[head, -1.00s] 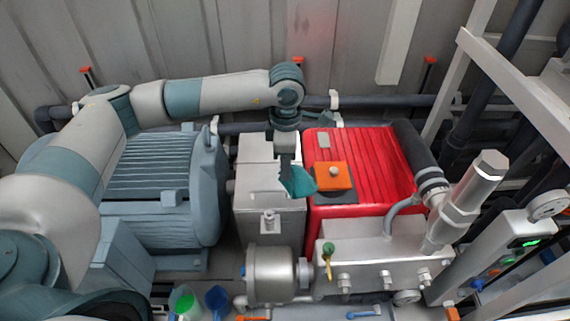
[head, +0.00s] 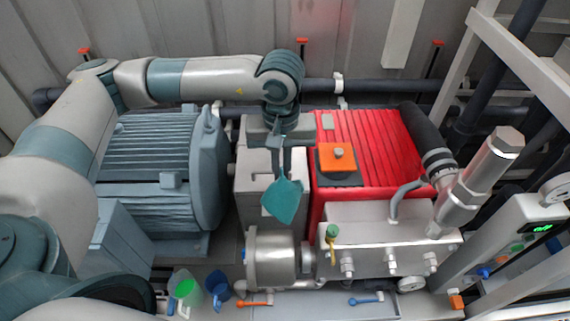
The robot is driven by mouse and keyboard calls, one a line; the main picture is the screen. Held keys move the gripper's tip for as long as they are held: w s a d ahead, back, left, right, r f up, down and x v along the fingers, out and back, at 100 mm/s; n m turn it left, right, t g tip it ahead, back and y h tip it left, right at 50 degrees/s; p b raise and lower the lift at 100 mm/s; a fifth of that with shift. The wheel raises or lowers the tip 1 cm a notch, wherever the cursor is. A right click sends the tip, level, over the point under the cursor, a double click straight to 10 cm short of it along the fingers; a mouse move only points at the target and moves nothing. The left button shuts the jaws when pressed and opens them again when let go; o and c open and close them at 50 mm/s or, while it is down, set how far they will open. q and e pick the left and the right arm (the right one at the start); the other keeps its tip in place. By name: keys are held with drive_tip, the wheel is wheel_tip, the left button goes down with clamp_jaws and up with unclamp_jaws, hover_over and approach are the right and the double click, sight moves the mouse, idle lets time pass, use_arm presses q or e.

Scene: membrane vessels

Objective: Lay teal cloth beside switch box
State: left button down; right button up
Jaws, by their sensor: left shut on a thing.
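The teal cloth (head: 282,203) hangs down in the middle of the head view, in front of the grey metal housing. My left gripper (head: 283,172) reaches down from above and is shut on the cloth's upper end. An orange box with a grey knob (head: 337,158), which looks like the switch box, sits on a dark plate on top of the red machine, to the right of the cloth. The cloth is apart from this box in the picture. My right gripper is not in view.
The ribbed red machine top (head: 375,145) has bare room around the orange box. A grey motor (head: 155,165) stands at left. A black hose (head: 420,140) and steel cylinder (head: 483,180) rise at right.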

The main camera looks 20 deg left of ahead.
use_arm(q)
drive_tip(key=s+m, duration=0.1)
drive_tip(key=m, duration=0.1)
drive_tip(key=s+m+b, duration=0.1)
drive_tip(key=m, duration=0.2)
drive_tip(key=shift+s, duration=0.4)
drive_tip(key=shift+s, duration=0.1)
